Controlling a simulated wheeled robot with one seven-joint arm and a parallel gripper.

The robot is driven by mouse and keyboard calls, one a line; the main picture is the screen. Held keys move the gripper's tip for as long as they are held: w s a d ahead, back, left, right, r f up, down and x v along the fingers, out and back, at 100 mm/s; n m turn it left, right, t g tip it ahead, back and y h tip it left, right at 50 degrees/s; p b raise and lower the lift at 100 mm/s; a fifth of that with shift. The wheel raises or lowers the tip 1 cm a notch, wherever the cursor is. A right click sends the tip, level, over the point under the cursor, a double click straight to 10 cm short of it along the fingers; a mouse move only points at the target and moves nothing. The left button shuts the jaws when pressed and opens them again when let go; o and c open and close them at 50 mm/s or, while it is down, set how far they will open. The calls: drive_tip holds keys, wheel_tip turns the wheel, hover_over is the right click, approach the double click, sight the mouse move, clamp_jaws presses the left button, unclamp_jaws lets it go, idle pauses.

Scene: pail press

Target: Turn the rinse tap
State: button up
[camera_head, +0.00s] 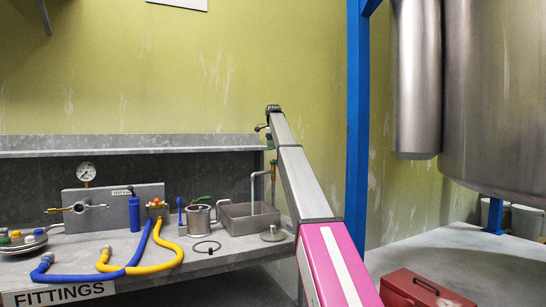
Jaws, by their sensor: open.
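The rinse tap (253,187) is a thin grey pipe that rises behind the sink and bends over its basin. A small green part (272,163) shows near the top of its upright pipe, close to the left edge of my arm; I take it for the handle. My arm reaches up and away from the lower right. My gripper (262,128) appears as small dark parts at the arm's far end, above the tap and apart from it. It is open and empty. Its fingers are too small to make out clearly, and part of it is hidden by the arm.
The grey sink (237,226) stands on the bench beside a metal pot (199,219). Yellow (160,263) and blue (90,277) hoses lie on the bench. A blue post (357,130) and a large steel tank (490,90) stand right. A red toolbox (425,290) is lower right.

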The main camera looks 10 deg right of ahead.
wheel_tip(320, 180, down, 8)
drive_tip(key=shift+r, duration=0.3)
drive_tip(key=c, duration=0.6)
drive_tip(key=shift+o, duration=0.2)
drive_tip(key=m, duration=0.4)
drive_tip(key=shift+m, duration=0.3)
drive_tip(key=m, duration=0.5)
drive_tip(key=shift+m, duration=0.3)
drive_tip(key=o, duration=0.4)
